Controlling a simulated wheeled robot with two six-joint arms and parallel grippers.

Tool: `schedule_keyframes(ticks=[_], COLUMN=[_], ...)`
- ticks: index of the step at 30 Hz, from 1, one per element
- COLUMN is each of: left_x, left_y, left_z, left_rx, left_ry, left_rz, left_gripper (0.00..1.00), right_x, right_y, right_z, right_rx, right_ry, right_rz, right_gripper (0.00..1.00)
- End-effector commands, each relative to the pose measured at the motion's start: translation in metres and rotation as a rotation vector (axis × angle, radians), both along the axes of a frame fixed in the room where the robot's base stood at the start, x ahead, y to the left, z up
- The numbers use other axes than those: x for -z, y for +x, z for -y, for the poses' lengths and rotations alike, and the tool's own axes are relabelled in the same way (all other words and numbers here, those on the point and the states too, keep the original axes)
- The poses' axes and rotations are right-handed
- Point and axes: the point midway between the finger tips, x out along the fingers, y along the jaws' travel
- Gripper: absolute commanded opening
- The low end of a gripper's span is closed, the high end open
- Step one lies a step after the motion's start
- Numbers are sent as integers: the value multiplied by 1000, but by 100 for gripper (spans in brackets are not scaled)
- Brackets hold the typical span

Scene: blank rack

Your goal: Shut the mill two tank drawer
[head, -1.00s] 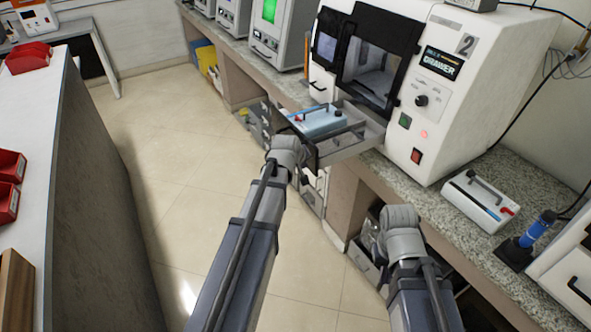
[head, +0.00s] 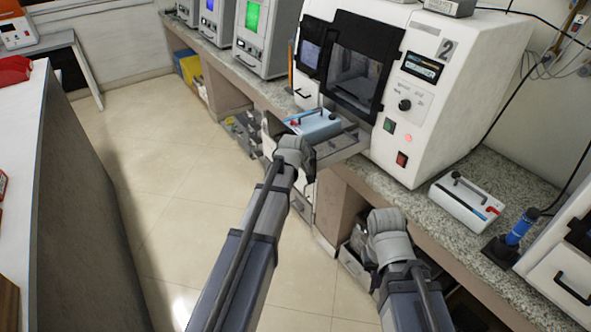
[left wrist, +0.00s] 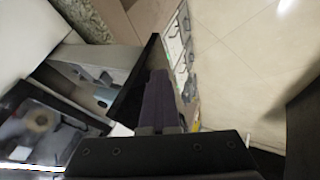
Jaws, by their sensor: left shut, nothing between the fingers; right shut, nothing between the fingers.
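Mill two (head: 440,100) is the white machine marked 2 on the counter. Its tank drawer (head: 345,148) sticks out of the front, partly open, with a blue and white tank (head: 313,126) with a dark handle on it. My left gripper (head: 307,168) is at the drawer's front, its fingertips mostly hidden in the head view. In the left wrist view, its shut fingers (left wrist: 158,105) are up against the dark drawer front (left wrist: 138,80); exact contact is hard to tell. My right gripper (head: 366,243) is shut and empty, low in front of the counter, apart from the drawer.
A second white tank (head: 466,202) and a blue tool on a black stand (head: 515,240) are on the granite counter (head: 400,205) at right. Other machines (head: 265,38) line the counter at the back. The tiled floor (head: 150,180) at left is clear.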

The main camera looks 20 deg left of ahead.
Motion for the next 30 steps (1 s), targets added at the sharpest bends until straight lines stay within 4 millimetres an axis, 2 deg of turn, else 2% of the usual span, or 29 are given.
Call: schedule_keyframes(ticks=[1, 3, 18, 24, 30], left_x=[0, 0, 0, 0, 0], left_y=[17, 33, 142, 176, 199], left_z=[10, 22, 108, 135, 154], left_rx=[6, 6, 3, 2, 2], left_ry=[-1, 1, -1, 0, 0], left_rz=[1, 1, 1, 1, 1], left_gripper=[0, 0, 0, 0, 0], right_x=[0, 0, 0, 0, 0], right_y=[0, 0, 0, 0, 0], right_z=[0, 0, 0, 0, 0], right_rx=[0, 0, 0, 0, 0], right_ry=[0, 0, 0, 0, 0], right_rz=[0, 0, 0, 0, 0], right_gripper=[0, 0, 0, 0, 0])
